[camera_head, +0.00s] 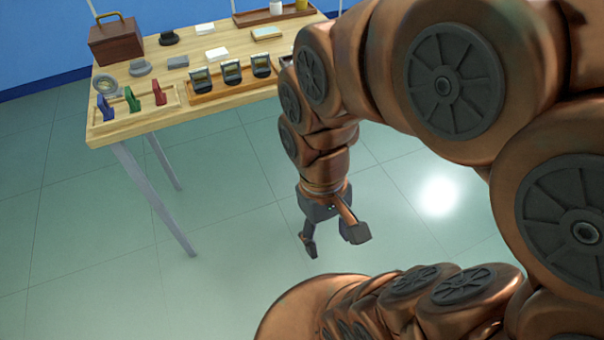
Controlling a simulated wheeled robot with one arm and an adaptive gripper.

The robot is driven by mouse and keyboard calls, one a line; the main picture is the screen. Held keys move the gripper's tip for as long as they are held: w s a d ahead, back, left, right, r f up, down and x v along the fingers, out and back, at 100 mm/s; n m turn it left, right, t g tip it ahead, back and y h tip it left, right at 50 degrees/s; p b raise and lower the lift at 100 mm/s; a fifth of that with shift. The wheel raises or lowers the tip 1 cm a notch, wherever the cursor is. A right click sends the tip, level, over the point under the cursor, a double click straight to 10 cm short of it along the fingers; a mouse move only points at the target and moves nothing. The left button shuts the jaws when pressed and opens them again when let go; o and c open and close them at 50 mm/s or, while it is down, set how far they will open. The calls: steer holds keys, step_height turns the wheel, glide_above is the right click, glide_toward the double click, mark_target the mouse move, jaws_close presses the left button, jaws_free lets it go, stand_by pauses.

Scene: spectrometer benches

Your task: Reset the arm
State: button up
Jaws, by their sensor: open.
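My arm is copper-coloured with dark round joint covers and fills the right side of the head view. It bends over and hangs down near the middle of the picture. My gripper (334,243) points down at the end of it. Its two dark fingers are spread apart with only floor between them, so it is open and empty. It hangs in front of the wooden bench, over the tiled floor, and touches nothing that I can see.
The wooden bench (135,127) stands at the upper left on grey legs. It holds a brown box (116,42), a rack with blue, green and red pieces (132,99), and a tray with several dark devices (231,71). My arm hides its right end. The floor (90,230) is clear.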

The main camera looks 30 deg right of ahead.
stand_by(0.3)
step_height(320, 180, up, 21)
steer(key=t+p, duration=0.1)
steer(key=p, duration=1.8)
steer(key=shift+s+p, duration=0.2)
steer(key=shift+p, duration=0.1)
steer(key=shift+c, duration=0.3)
steer(key=shift+c, duration=1)
steer(key=shift+d, duration=0.1)
steer(key=shift+c, duration=0.3)
